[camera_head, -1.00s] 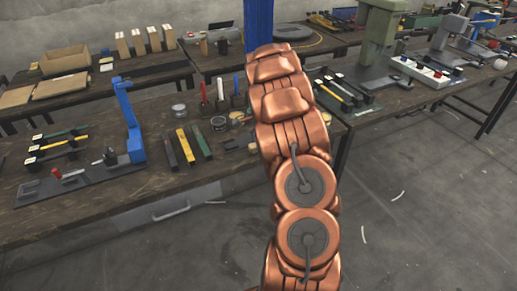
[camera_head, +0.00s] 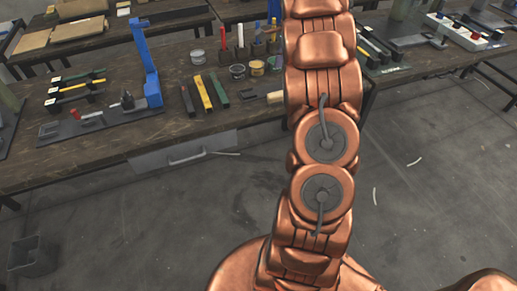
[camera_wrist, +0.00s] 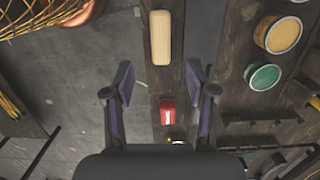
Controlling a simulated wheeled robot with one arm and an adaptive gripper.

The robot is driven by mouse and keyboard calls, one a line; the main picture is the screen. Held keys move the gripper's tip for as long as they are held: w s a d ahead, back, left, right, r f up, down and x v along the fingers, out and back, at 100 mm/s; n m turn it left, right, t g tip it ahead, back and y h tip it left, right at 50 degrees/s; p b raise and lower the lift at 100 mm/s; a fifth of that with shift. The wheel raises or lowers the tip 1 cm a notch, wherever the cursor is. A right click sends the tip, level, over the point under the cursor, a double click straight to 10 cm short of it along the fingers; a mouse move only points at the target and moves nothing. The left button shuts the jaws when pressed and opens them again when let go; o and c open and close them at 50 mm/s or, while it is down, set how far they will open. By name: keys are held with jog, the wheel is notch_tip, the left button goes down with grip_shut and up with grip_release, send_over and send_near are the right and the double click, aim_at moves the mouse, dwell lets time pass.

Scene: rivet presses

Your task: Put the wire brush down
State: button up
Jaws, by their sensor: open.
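A tan, rounded oblong block (camera_wrist: 160,38), which looks like the wire brush's wooden back, lies on a dark wooden surface in the wrist view. Its bristles are not visible. My gripper (camera_wrist: 160,88) is open, its two dark fingers spread wide with nothing between the tips. The block is just beyond the fingertips and apart from them. A small tan piece (camera_head: 275,97) shows at the bench front beside my arm in the head view; I cannot tell whether it is the same block. My gripper is out of sight in the head view.
A red object (camera_wrist: 167,111) lies below the fingers' level in the wrist view. Tins with yellow (camera_wrist: 278,35) and green (camera_wrist: 264,77) tops stand to the right. The bench holds a blue press (camera_head: 148,65) and coloured bars (camera_head: 203,92). Open floor (camera_head: 410,170) lies in front.

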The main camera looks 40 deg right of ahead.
jog(key=s+a+r+n, duration=0.2)
jog(key=s+a+n, duration=0.1)
jog(key=a, duration=0.5)
jog(key=s+a+r+n+g, duration=0.1)
jog(key=s+a+n, duration=0.25)
jog(key=a, duration=0.45)
jog(key=s+a+r+n, duration=0.2)
jog(key=s+a+n, duration=0.1)
jog(key=a, duration=0.5)
jog(key=s+a+f+n, duration=0.2)
jog(key=s+a+n, duration=0.4)
jog(key=s, duration=0.4)
jog(key=s+a+f+n+g+h, duration=0.1)
jog(key=s+a+f+n, duration=0.2)
jog(key=s+a+n, duration=0.3)
jog(key=s+a, duration=0.2)
jog(key=s, duration=0.2)
jog(key=shift+s+a, duration=0.15)
notch_tip(320, 180, up, 5)
jog(key=p, duration=0.4)
jog(key=shift+f+p, duration=0.2)
jog(key=shift+p, duration=0.1)
